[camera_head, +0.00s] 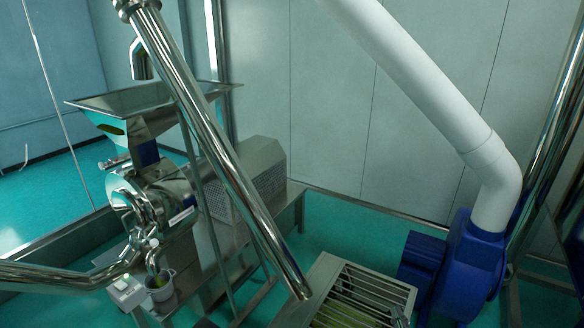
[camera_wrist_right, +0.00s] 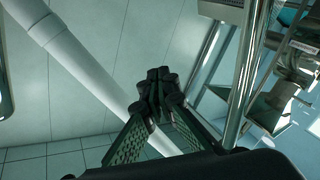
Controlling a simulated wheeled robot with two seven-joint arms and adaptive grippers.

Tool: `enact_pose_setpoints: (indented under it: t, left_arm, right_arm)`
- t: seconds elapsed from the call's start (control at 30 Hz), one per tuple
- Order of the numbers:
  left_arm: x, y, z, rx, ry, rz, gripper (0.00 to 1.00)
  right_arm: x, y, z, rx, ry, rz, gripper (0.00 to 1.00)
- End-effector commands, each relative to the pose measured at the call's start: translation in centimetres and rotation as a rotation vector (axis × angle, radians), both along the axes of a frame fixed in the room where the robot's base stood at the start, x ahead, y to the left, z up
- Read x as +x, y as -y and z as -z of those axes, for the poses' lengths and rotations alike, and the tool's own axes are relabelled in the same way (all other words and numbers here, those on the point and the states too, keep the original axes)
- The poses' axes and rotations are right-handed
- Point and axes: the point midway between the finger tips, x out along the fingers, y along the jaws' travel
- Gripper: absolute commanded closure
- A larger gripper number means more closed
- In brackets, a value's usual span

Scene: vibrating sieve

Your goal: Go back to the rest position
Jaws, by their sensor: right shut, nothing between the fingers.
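My right gripper (camera_wrist_right: 158,90) shows in the right wrist view, with its dark fingertips together and nothing between them. Behind it in that view are the pale wall and the white pipe (camera_wrist_right: 80,66). The gripper appears clear of the equipment, though how far away it is cannot be judged. I cannot make out either gripper clearly in the head view. My left gripper is not in view.
A steel mill with a hopper (camera_head: 150,108) stands at left, with a small pot (camera_head: 160,287) below. A steel tube (camera_head: 215,145) slants across. A slatted metal box (camera_head: 372,290) and a blue blower (camera_head: 470,265) are at lower right. Green floor shows between them.

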Motion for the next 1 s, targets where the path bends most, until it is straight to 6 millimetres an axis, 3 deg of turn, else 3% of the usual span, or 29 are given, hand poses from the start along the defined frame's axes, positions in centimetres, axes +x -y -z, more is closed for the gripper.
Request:
enact_pose_setpoints:
  t: [0.03, 0.13, 0.2, 0.33, 0.5, 0.83, 1.0]
  left_arm:
    - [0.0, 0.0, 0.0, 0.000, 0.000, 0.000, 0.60]
    - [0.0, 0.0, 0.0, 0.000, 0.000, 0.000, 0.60]
    - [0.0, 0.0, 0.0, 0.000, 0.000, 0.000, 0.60]
    - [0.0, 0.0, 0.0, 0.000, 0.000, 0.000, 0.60]
    - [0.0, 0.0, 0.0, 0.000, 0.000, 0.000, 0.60]
    - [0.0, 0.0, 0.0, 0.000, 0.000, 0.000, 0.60]
    - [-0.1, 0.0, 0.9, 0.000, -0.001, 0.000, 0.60]
  right_arm:
    - [-1.2, 2.0, 2.8, 0.048, -0.090, 0.067, 1.00]
    - [-4.1, 5.3, 8.7, 0.132, -0.282, 0.181, 1.00]
    - [-6.9, 6.8, 12.7, 0.185, -0.421, 0.247, 1.00]
    - [-12.5, 8.1, 18.7, 0.265, -0.650, 0.331, 1.00]
    - [-18.5, 7.9, 23.4, 0.335, -0.866, 0.381, 1.00]
    - [-28.1, 6.0, 28.0, 0.429, -1.176, 0.408, 1.00]
    - [-26.7, 5.9, 33.5, 0.424, -1.195, 0.402, 1.00]
